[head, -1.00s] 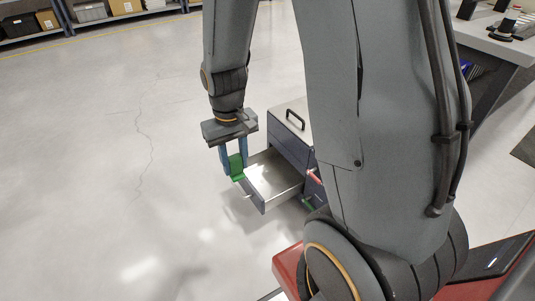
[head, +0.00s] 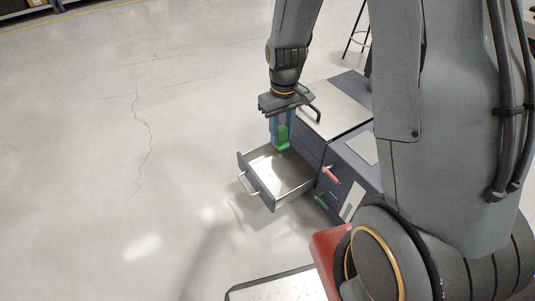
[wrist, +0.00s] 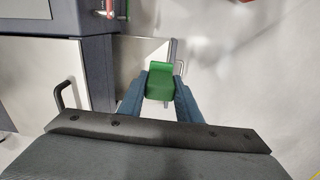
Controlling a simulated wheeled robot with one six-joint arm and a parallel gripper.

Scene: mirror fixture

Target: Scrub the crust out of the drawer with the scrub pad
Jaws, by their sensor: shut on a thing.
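The drawer (head: 272,178) is pulled out of the dark grey cabinet and shows a shiny metal floor in the head view. Its handle (head: 248,184) is on the front at the left. My gripper (head: 282,140) points down at the drawer's far side, shut on the green scrub pad (head: 283,143). In the wrist view the pad (wrist: 160,82) sits between the two blue fingers, with part of the drawer (wrist: 135,58) behind it. I cannot tell whether the pad touches the drawer. No crust is clearly visible; part of the drawer floor is hidden.
A red handle (head: 331,174) and a green handle (head: 321,201) stick out on the cabinet front beside the drawer. The floor to the left is clear.

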